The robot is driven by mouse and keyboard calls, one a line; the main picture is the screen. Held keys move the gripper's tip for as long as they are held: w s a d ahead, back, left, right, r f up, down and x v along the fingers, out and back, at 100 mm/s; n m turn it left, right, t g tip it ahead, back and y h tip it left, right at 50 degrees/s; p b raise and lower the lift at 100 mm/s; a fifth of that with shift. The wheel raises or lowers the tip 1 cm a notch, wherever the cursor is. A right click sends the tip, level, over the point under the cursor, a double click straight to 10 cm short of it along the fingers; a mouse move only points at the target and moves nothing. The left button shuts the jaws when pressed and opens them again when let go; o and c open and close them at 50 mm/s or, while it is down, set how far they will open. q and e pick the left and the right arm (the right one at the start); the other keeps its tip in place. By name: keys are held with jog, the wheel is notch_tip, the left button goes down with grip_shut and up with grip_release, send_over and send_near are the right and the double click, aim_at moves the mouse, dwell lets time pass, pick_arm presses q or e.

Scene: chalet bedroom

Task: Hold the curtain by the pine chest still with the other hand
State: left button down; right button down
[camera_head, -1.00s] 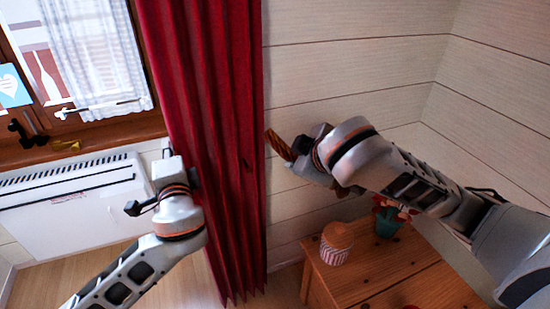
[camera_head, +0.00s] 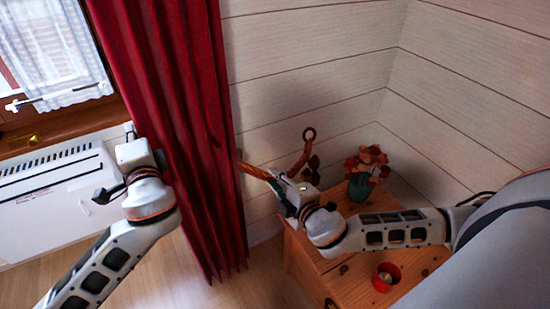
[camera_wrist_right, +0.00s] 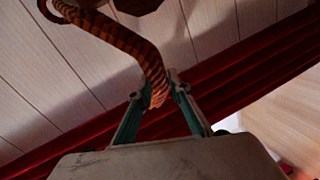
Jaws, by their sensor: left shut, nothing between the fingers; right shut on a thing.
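The red curtain (camera_head: 190,110) hangs in long folds left of the pine chest (camera_head: 345,285); a red band of it crosses the right wrist view (camera_wrist_right: 220,75). My right gripper (camera_head: 285,190) is shut on a striped brown cord (camera_wrist_right: 135,45), just right of the curtain's edge. One cord end reaches toward the curtain; another part rises to a ring (camera_head: 309,133). In the right wrist view the cord runs between my right fingers (camera_wrist_right: 158,95). My left gripper (camera_head: 132,150) is at the curtain's left edge, shut and empty; its fingertips are hard to see.
A flower pot (camera_head: 360,187) and a red cup (camera_head: 385,277) stand on the chest near my right arm. A white heater (camera_head: 50,205) and the window (camera_head: 55,50) are at the left. The plank wall (camera_head: 300,70) is bare.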

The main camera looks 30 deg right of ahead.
jog(key=s+a+f+n+y, duration=0.4)
jog(key=s+f+y, duration=0.1)
jog(key=s+f, duration=0.2)
jog(key=w+a+r+n+t+y, duration=0.1)
jog(key=a+r+n+y, duration=0.15)
jog(key=a, duration=0.65)
jog(key=a+r+n+y, duration=0.1)
jog(key=a+r, duration=0.3)
jog(key=a, duration=0.5)
jog(key=w+f, duration=0.2)
jog(key=w, duration=0.7)
jog(key=shift+w, duration=0.3)
jog(key=shift+h, duration=0.25)
jog(key=c, duration=1.8)
grip_release()
jog(key=shift+o, duration=0.2)
